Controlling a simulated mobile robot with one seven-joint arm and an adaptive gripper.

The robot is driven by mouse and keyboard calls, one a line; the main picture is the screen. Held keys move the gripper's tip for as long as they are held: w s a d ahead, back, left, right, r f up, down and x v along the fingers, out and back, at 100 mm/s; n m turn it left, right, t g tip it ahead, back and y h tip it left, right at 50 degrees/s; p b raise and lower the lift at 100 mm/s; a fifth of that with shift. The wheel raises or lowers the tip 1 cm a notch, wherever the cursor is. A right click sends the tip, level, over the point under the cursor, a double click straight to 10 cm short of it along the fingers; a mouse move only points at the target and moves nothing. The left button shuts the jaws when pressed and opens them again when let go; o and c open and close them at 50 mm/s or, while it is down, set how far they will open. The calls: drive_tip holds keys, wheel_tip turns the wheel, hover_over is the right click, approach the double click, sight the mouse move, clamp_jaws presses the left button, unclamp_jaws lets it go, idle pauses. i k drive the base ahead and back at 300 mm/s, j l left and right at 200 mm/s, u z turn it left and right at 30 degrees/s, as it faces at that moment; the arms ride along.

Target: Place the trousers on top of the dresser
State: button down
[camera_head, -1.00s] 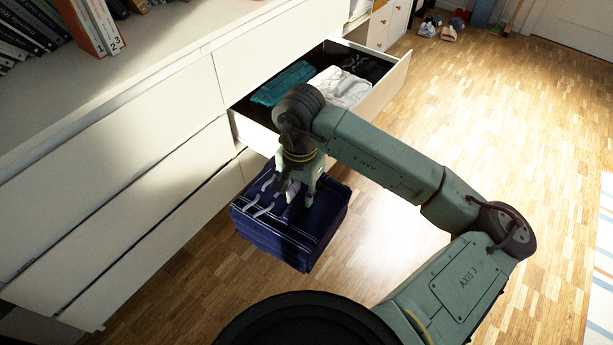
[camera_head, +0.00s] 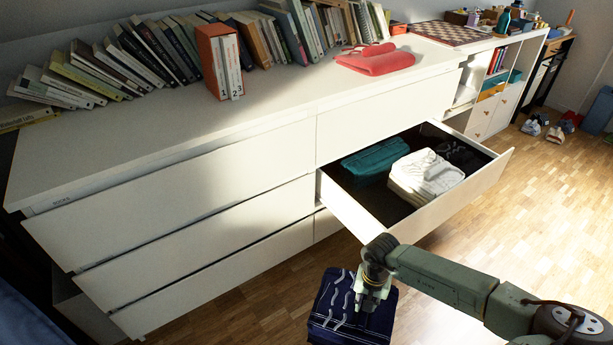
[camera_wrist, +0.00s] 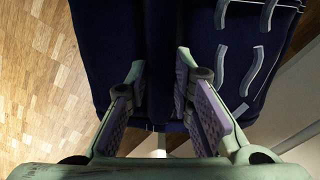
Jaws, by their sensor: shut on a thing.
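The dark blue folded trousers (camera_head: 335,318) with light grey drawstrings hang in front of the dresser, at the bottom centre of the head view. My gripper (camera_head: 366,299) is shut on them from above. In the wrist view, the trousers (camera_wrist: 110,40) fill the space beyond the fingers, and my gripper (camera_wrist: 160,75) has its fingers on either side of a fold of dark cloth. The white dresser (camera_head: 190,145) has a long flat top, up and left of the trousers. The trousers' underside is hidden.
An open drawer (camera_head: 450,205) holds teal, white and black folded clothes and juts out beside my arm. Books (camera_head: 165,50), an orange-red box file (camera_head: 213,62), a red folded cloth (camera_head: 374,60) and a chessboard (camera_head: 450,34) stand on the dresser top. Its front left part is bare.

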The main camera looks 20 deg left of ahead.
sight(416, 52)
drive_tip(key=i+l+u, duration=0.35)
drive_tip(key=u, duration=0.15)
drive_tip(key=i+l+u, duration=0.3)
drive_tip(key=l+u, duration=0.2)
drive_tip(key=l, duration=0.15)
drive_tip(key=i+l+u, duration=0.15)
drive_tip(key=l+u, duration=0.35)
drive_tip(key=l, duration=0.15)
drive_tip(key=l+u, duration=0.5)
drive_tip(key=l, duration=0.2)
drive_tip(key=l+u, duration=0.5)
drive_tip(key=l, duration=0.2)
drive_tip(key=k+l+u, duration=0.25)
drive_tip(key=l+u, duration=0.25)
drive_tip(key=l, duration=0.15)
drive_tip(key=k+l+u, duration=0.3)
drive_tip(key=l+u, duration=0.2)
drive_tip(key=k+l+u, duration=0.5)
drive_tip(key=i, duration=0.1)
